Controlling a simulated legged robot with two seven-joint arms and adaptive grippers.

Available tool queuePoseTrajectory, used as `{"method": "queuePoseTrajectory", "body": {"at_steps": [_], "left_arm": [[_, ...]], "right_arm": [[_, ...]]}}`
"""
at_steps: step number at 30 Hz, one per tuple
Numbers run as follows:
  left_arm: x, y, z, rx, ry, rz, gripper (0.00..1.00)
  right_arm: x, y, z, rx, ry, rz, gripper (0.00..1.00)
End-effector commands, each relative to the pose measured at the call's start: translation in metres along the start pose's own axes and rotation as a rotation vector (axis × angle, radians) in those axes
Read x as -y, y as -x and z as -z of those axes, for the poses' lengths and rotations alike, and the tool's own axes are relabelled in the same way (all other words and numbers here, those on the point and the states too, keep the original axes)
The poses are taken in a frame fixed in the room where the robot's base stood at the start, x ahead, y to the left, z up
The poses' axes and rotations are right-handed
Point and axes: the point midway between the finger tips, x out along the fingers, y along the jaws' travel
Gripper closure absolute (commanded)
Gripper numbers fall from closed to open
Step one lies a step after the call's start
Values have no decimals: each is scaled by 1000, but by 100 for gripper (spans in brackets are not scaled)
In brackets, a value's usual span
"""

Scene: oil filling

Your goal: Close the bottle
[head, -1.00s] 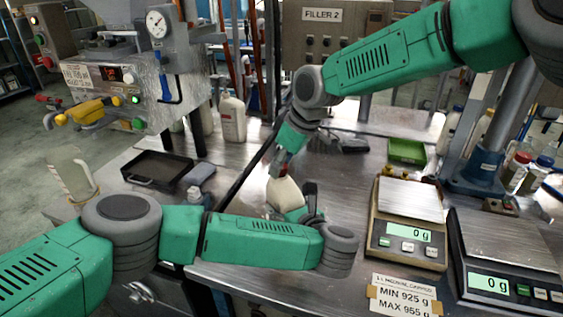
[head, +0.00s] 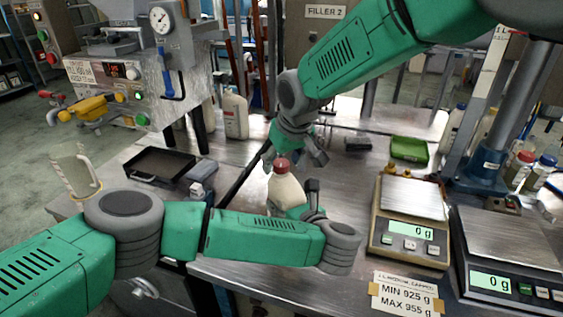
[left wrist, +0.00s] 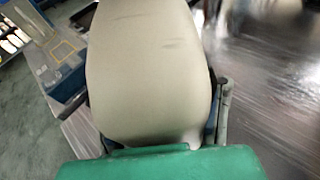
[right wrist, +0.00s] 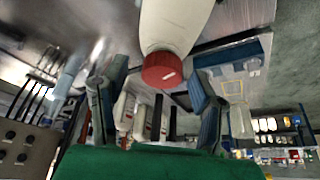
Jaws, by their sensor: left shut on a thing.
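A cream bottle (head: 286,193) with a red cap (head: 282,165) on its neck stands at the middle of the steel table. My left gripper (head: 296,208) is shut around the bottle's body. The bottle fills most of the left wrist view (left wrist: 150,70). My right gripper (head: 295,157) is just above and behind the cap, its fingers spread and empty. In the right wrist view the red cap (right wrist: 162,70) and bottle (right wrist: 172,22) are beyond the open fingers, clear of them. I cannot tell how tightly the cap sits.
Two scales, one beige (head: 409,252) and one dark (head: 490,282), stand at the right, both reading 0 g. Another bottle (head: 235,117) stands behind.

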Motion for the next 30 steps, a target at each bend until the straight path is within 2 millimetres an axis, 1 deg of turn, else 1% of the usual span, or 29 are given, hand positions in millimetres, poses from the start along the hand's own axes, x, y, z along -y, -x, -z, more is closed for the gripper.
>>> {"method": "queuePoseTrajectory", "body": {"at_steps": [7,10,18,21,27,28,30], "left_arm": [[1,1,0,-1,1,2,100],[1,1,0,-1,1,2,100],[1,0,0,-1,1,2,100],[1,0,0,0,1,2,100],[1,0,0,0,1,2,100],[1,0,0,0,1,2,100],[1,0,0,0,1,2,100]], "right_arm": [[0,0,0,2,1,1,47],[0,4,1,1,1,1,47],[0,35,15,-1,2,1,47],[0,41,16,3,2,1,47],[0,41,16,3,2,1,47],[0,41,16,3,2,1,51],[1,41,18,-1,3,6,51]]}}
